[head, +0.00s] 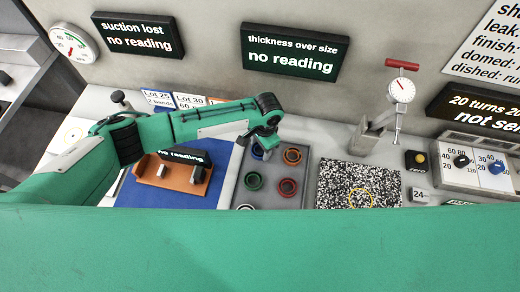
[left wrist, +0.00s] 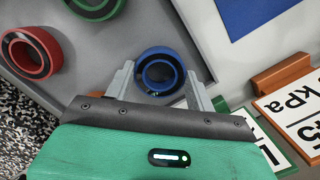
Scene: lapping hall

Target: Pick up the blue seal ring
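The blue seal ring (left wrist: 160,72) lies at the edge of the grey tray and shows whole in the left wrist view. In the head view only part of the blue ring (head: 257,152) shows beside my gripper. My left gripper (left wrist: 160,76) is open, with one finger on each side of the ring. The fingertips are very close to its sides; I cannot tell whether they touch it. In the head view my left gripper (head: 268,148) points down at the back of the tray. My right gripper is out of view.
The grey tray (head: 270,198) also holds a green ring (head: 254,181), a red ring (head: 287,187) and an orange ring (head: 292,156). A speckled plate (head: 340,180) and a dial gauge stand (head: 370,136) are to the right. An orange block stand (head: 170,178) sits on a blue mat at left.

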